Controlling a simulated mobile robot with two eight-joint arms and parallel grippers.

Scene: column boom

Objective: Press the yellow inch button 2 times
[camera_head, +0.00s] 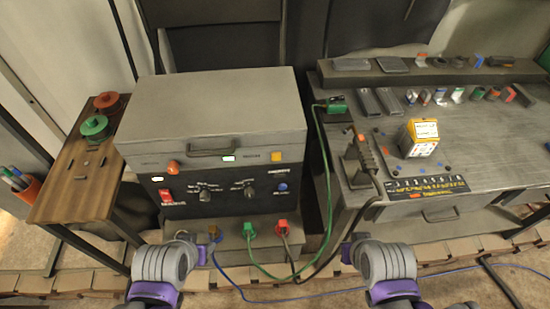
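My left gripper (197,245) is low in front of the machine's left half, below the controls and apart from the button. My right gripper (349,246) is low and to the right of the machine, also well away from the button. Both grippers are small and partly hidden by my wrists, so their opening is unclear. Nothing visibly covers the button.
The front also carries an orange knob (173,166), a red switch (166,196), dark dials and a blue button (282,187). Green and red plugs with cables hang below. A wooden side table (75,170) stands left; a cluttered workbench (470,130) stands right.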

